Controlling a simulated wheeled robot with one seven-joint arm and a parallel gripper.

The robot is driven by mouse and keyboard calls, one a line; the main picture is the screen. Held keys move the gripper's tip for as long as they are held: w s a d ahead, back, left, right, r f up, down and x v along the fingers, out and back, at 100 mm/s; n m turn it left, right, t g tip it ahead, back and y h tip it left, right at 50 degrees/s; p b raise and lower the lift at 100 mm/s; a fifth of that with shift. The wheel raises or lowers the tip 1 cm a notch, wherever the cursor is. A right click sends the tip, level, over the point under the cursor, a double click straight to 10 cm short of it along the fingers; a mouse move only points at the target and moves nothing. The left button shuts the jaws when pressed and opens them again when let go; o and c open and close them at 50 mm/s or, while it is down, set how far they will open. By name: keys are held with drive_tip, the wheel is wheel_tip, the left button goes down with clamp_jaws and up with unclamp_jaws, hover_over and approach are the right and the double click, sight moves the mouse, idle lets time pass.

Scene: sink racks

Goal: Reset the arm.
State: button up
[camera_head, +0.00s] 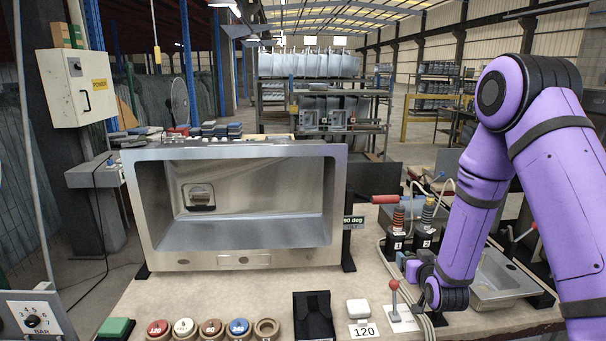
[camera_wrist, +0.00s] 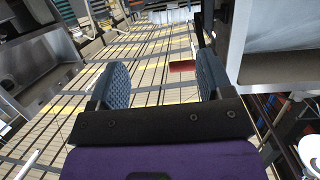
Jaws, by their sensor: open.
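My purple arm (camera_head: 466,225) comes in from the right in the head view and bends down to the bench. Its dark wrist end is low, beside the red-knobbed lever. My gripper (camera_wrist: 160,84) shows in the wrist view with two blue textured finger pads wide apart. It is open and nothing is between the pads. Beyond the pads, the wrist view looks out over the hall floor. In the head view the fingers are hard to make out.
A large steel sink (camera_head: 240,258) stands upright on the bench, left of my arm. A smaller steel basin (camera_head: 496,280) lies right, partly behind my arm.

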drive_tip(key=s+r+g, duration=0.2)
drive_tip(key=s+r, duration=0.3)
drive_tip(key=r, duration=0.5)
drive_tip(key=s+r+g, duration=0.3)
drive_tip(key=s+r, duration=0.2)
drive_tip(key=r, duration=0.6)
drive_tip(key=s+r+g, duration=0.1)
drive_tip(key=s+r, duration=0.2)
drive_tip(key=s, duration=0.6)
drive_tip(key=s+r+g, duration=0.2)
drive_tip(key=s+r, duration=0.1)
drive_tip(key=s, duration=0.6)
drive_tip(key=s+r+g, duration=0.1)
drive_tip(key=s+r, duration=0.2)
drive_tip(key=s, duration=0.6)
drive_tip(key=shift+s+r+g, duration=0.2)
drive_tip(key=shift+r+g, duration=0.05)
drive_tip(key=shift+g, duration=0.15)
